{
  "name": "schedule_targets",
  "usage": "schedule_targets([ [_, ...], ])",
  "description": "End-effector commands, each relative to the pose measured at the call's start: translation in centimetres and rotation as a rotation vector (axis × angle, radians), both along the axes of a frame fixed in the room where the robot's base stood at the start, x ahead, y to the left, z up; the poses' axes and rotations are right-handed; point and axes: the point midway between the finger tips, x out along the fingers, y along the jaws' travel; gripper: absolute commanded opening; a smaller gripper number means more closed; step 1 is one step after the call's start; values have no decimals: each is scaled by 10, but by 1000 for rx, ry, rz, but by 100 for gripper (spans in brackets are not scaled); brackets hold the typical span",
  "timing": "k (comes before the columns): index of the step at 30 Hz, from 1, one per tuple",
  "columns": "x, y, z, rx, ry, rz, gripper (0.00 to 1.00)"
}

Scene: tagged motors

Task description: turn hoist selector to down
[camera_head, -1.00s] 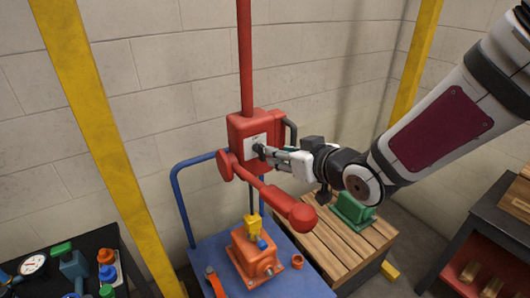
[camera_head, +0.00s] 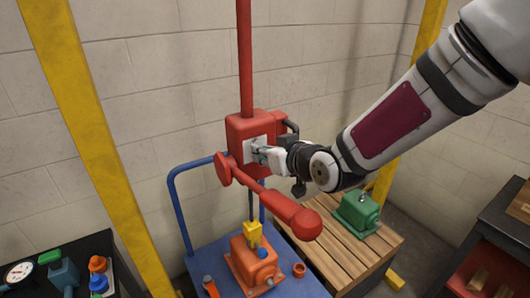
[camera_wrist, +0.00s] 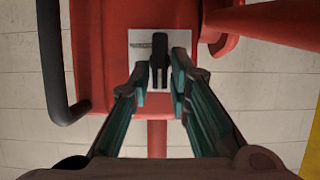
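The hoist control is a red box (camera_head: 236,131) on a red post, with a white plate (camera_head: 251,152) on its front. The selector (camera_wrist: 160,50) is a small black knob on that plate, roughly upright in the wrist view. My gripper (camera_wrist: 161,72) faces the plate, its two narrow fingertips on either side of the knob's lower part. The fingers are parted by little more than the knob's width; I cannot tell whether they touch it. In the head view my gripper (camera_head: 259,152) is at the plate and mostly hides the selector.
A red lever with a ball end (camera_head: 307,224) juts out below the box. A yellow hook block (camera_head: 253,232) hangs at an orange motor (camera_head: 253,264) on a blue cart (camera_head: 206,247). A green motor (camera_head: 357,212) sits on a wooden pallet (camera_head: 340,250). A black handle (camera_wrist: 55,70) flanks the box.

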Motion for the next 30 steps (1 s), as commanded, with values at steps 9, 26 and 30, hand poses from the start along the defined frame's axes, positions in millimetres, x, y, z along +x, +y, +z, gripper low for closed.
schedule_targets([
  [9, 0, 0, 0, 3, 2, 0, 0],
  [26, 0, -6, 1, 253, 173, -4, 0],
  [30, 2, -8, -1, 365, 248, -5, 0],
])
